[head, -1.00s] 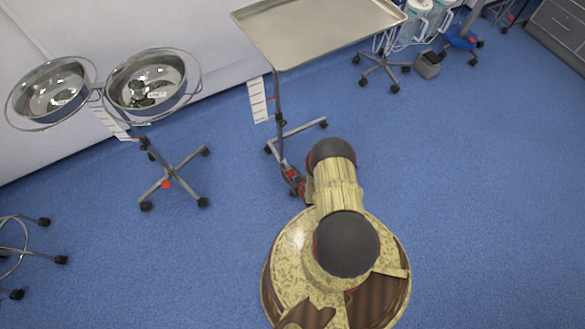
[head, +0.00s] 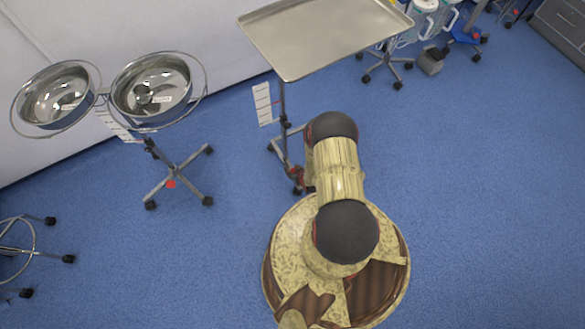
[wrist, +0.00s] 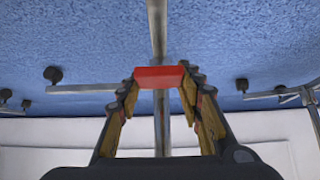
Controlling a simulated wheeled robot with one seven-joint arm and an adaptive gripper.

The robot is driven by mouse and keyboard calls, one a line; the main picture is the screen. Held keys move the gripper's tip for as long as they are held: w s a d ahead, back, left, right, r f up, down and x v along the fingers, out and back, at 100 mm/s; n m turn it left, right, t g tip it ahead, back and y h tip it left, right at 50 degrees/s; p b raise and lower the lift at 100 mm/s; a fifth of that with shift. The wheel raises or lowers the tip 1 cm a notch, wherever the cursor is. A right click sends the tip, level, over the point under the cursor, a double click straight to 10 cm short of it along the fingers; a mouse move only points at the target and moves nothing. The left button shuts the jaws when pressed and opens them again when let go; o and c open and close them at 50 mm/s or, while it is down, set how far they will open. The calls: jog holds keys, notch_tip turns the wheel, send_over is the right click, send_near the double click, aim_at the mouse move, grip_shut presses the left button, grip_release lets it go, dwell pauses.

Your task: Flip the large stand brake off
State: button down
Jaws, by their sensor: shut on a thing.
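The large stand carries a flat metal tray (head: 325,35) on a post (head: 283,104), at the top middle of the head view. In the wrist view its metal leg (wrist: 159,25) runs away from me. A red brake piece (wrist: 160,74) sits on that leg. My gripper (wrist: 160,83) has its two fingers on either side of the red piece and is shut on it. In the head view my arm hides most of the gripper and the foot of the stand.
A double basin stand (head: 176,166) with two steel bowls and its own red piece (head: 171,184) stands to the left. A wheeled stool (head: 20,255) is at the left edge. A small grey bin (head: 431,62) is at upper right. Blue floor is open at right.

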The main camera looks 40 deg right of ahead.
dwell(0.3)
jog(key=c, duration=1.2)
grip_release()
jog(key=shift+o, duration=0.2)
jog(key=v, duration=1.2)
